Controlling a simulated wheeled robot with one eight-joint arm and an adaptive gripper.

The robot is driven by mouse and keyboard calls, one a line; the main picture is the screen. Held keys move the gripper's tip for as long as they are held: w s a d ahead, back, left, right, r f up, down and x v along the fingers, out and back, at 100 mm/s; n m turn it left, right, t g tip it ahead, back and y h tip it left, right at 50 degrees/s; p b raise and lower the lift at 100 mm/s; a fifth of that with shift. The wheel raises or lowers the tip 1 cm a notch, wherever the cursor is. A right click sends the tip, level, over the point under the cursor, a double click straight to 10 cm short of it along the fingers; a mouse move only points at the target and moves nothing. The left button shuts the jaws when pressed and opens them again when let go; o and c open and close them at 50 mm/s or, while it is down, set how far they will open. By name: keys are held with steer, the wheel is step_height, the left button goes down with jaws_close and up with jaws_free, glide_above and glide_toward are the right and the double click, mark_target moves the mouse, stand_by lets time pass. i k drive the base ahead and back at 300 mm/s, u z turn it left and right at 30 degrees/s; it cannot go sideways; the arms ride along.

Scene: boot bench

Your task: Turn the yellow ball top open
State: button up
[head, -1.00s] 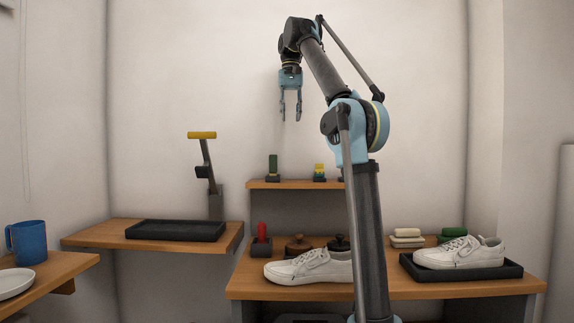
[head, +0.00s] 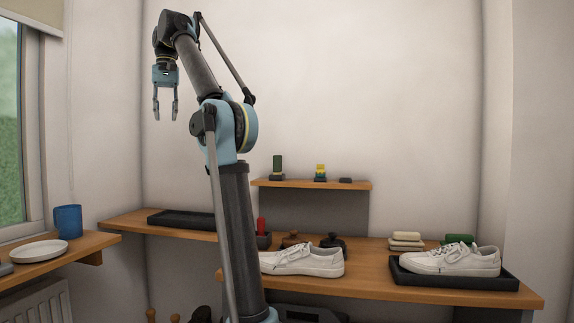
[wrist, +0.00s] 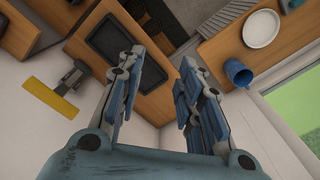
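I cannot make out a yellow ball top for certain. A small yellow-topped piece with green (head: 320,172) stands on the small upper shelf (head: 345,184), in the middle of the head view. A yellow bar handle (wrist: 50,104) on a dark lever (wrist: 70,78) shows at the left of the wrist view; my arm hides it in the head view. My gripper (head: 166,118) is open and empty, high at the left of the head view, pointing down and well away from the shelf. Its spread fingers also show in the wrist view (wrist: 165,90).
A black tray (head: 175,219) lies on the left bench. A blue mug (head: 68,220) and white plate (head: 38,251) are on the side table. Above the upper shelf is free room.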

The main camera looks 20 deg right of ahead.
mark_target(320, 167)
steer(key=z, duration=0.05)
steer(key=k, duration=0.35)
steer(key=z, duration=1.2)
steer(key=i, duration=0.5)
